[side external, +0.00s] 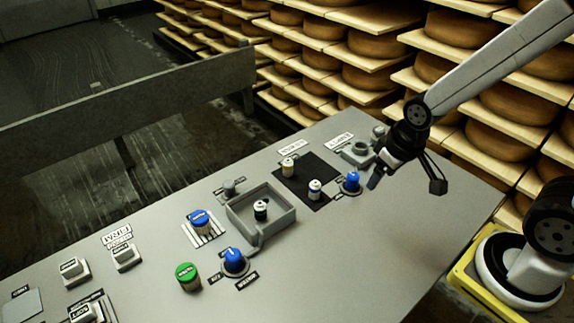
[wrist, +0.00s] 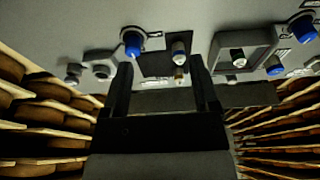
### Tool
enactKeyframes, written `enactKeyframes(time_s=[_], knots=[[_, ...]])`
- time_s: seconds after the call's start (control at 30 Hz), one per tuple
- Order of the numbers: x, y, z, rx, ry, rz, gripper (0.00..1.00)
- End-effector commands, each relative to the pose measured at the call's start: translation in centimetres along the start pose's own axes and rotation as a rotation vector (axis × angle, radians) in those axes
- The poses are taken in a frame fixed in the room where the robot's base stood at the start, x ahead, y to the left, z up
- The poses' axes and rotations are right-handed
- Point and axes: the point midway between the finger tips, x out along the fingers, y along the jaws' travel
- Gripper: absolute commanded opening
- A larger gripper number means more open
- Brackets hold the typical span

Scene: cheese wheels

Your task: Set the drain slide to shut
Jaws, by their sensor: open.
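The labels are too small to read, so I cannot tell which control is the drain slide or its setting. A blue-topped control (side external: 200,220) on a striped plate sits left of a grey square tray (side external: 282,222) on the panel. A blue knob (side external: 234,260) is in front of that tray, and another blue knob (side external: 352,181) is near my gripper (side external: 406,182). My gripper is open and empty above the panel's right end, right of that knob. In the wrist view its fingers (wrist: 160,62) are spread, with the nearby blue knob (wrist: 133,42) beyond them.
A black-and-white peg (side external: 260,208) stands in the tray. Two pegs stand on a black mat (side external: 302,184). A green knob (side external: 188,275) and box switches (side external: 125,255) are farther left. Cheese shelves (side external: 400,45) stand behind the panel. The panel's front right surface is bare.

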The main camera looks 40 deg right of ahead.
Motion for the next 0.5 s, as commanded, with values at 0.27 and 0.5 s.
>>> enactKeyframes(time_s=[0.27,0.5], knots=[[0.1,-0.1,-0.4,-0.012,-0.001,-0.002,0.81],[0.6,-0.9,-3.5,-0.111,-0.012,-0.022,0.81]])
